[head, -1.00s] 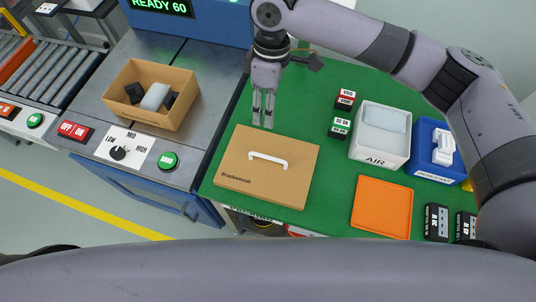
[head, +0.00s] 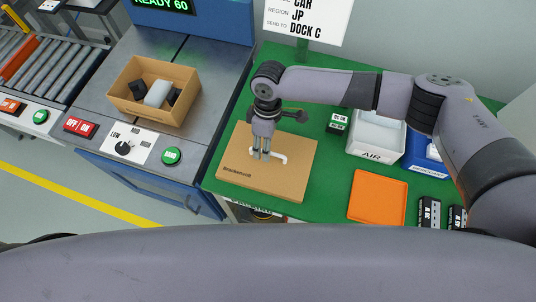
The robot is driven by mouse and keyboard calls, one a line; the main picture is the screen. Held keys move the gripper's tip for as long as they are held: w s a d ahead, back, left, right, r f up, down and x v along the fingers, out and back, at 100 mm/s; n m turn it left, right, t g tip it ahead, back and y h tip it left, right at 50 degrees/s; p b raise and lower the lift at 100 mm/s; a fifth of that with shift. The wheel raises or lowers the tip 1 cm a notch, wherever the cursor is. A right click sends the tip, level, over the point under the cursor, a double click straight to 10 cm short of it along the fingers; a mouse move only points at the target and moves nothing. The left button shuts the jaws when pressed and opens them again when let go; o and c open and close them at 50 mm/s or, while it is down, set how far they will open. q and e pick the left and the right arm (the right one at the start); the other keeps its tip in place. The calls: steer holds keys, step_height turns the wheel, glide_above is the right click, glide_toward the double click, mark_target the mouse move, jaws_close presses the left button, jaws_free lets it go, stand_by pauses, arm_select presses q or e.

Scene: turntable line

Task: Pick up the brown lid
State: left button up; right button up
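The brown lid (head: 285,182) is a flat cardboard-coloured rectangle with a white bar handle (head: 282,157) on top and dark lettering near its front left corner. It lies on the green table in the head view. My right gripper (head: 261,157) points down over the lid at the handle. Its two fingers show a narrow gap and cover the left part of the handle. Whether they touch the handle is hard to tell, and the lid lies flat. My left gripper is not in view.
An open brown box (head: 124,102) holding black and pale items stands on the grey machine at left. On the green table (head: 335,168), right of the lid, are an orange tray (head: 377,198), a white AIR bin (head: 367,150), a blue bin (head: 418,160) and black blocks (head: 429,213).

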steer(key=shift+s+a+f, duration=0.1)
steer(key=shift+s+f, duration=0.05)
steer(key=shift+f, duration=0.5)
steer(key=shift+s+f, duration=0.1)
steer(key=shift+f, duration=0.5)
steer(key=shift+c, duration=0.5)
jaws_close()
